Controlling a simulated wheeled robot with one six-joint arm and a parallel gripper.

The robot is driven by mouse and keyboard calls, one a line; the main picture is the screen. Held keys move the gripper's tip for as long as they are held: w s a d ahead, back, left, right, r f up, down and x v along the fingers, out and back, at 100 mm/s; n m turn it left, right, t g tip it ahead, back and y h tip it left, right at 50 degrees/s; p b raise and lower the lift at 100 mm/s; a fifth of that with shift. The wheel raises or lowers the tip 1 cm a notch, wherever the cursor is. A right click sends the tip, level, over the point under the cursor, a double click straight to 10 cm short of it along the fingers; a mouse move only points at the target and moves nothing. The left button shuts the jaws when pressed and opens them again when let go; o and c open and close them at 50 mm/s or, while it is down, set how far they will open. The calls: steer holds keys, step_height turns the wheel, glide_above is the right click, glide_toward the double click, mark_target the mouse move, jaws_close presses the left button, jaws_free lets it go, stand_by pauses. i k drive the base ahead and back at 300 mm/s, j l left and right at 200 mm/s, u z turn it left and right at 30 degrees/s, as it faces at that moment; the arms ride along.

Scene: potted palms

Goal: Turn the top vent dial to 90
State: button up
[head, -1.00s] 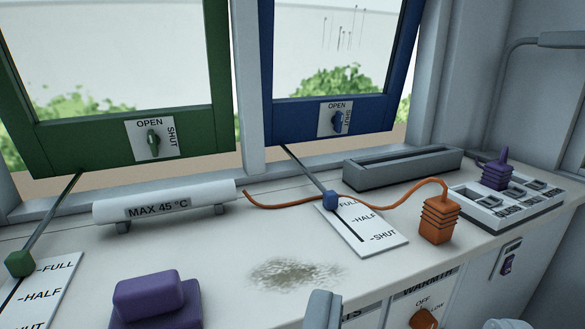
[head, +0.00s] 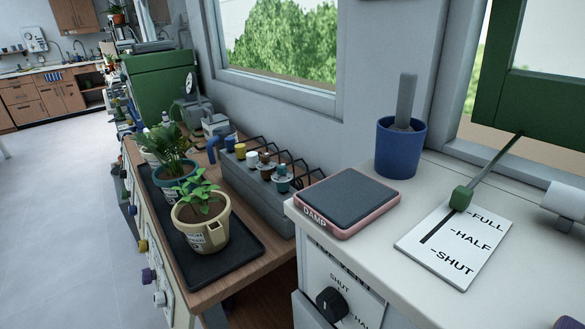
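A black dial (head: 332,304) sits on a pale panel (head: 313,262) on the front of the white counter, at the bottom of the head view. The panel's heading is partly hidden by the counter edge and seems to end in "ENT". The marks "SHUT" and part of "HALF" show around the dial; I see no 90 mark. The lower part of the panel is cut off by the frame. I cannot read the dial's setting surely. My gripper is not seen in this view.
On the counter are a pink-edged "DAMP" pad (head: 312,216), a blue pot (head: 398,161) and a green-knobbed slider (head: 461,198) near FULL. Left, a lower wooden bench (head: 262,276) holds potted plants (head: 201,222) and a grey rack (head: 240,190). Open floor (head: 60,220) lies far left.

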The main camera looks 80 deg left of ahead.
mark_target(332, 305)
steer(key=k+l+u, duration=0.1)
steer(key=u, duration=0.3)
steer(key=k+u, duration=0.15)
steer(key=u, duration=0.25)
steer(key=k+u, duration=0.15)
steer(key=u, duration=0.25)
